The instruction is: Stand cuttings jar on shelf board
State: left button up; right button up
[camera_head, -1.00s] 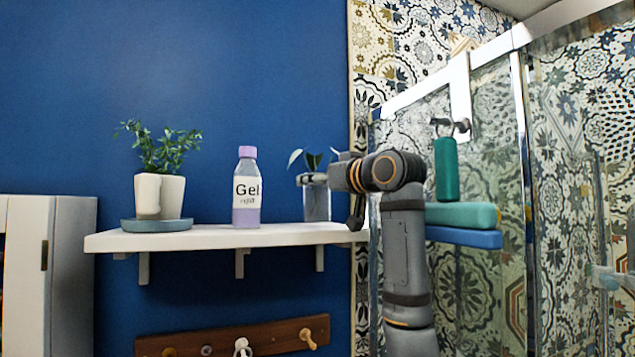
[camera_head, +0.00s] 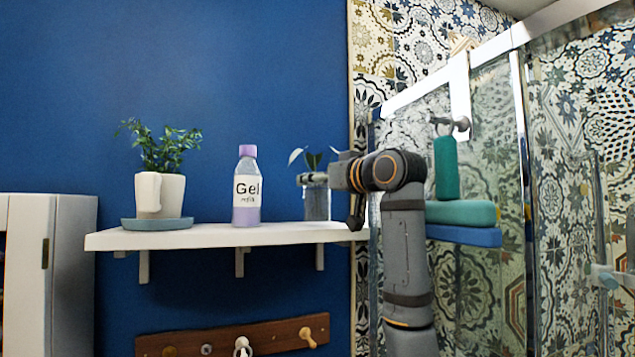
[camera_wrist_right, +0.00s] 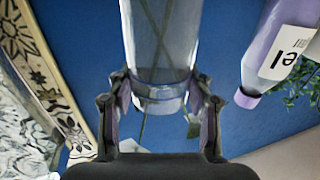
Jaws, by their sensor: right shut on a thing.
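The cuttings jar (camera_head: 317,204) is a clear, greyish jar with a few leafy stems above its rim. It is over the right end of the white shelf board (camera_head: 215,238) and looks upright. My right gripper (camera_head: 313,179) reaches in from the right and is shut on the jar near its upper part. In the right wrist view, the fingers (camera_wrist_right: 160,108) sit on both sides of the clear jar (camera_wrist_right: 158,45), with stems showing through. The jar's base lines up with the shelf's back edge; I cannot tell whether it touches. My left gripper is not in view.
A gel bottle (camera_head: 247,188) stands mid-shelf, left of the jar. A potted plant (camera_head: 172,192) on a blue saucer (camera_head: 156,224) is at the left end. A peg rail (camera_head: 270,338) hangs below. A glass screen (camera_head: 480,260) is behind my arm at right.

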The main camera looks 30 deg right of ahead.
jog(key=shift+f+b, duration=0.35)
jog(key=shift+f, duration=0.15)
dwell(0.4)
jog(key=o, duration=1.4)
jog(key=shift+s, duration=0.1)
jog(key=shift+s+b, duration=0.65)
jog(key=shift+s, duration=0.65)
jog(key=shift+s+d+b, duration=0.1)
jog(key=shift+s+b, duration=0.85)
jog(key=shift+s, duration=1.7)
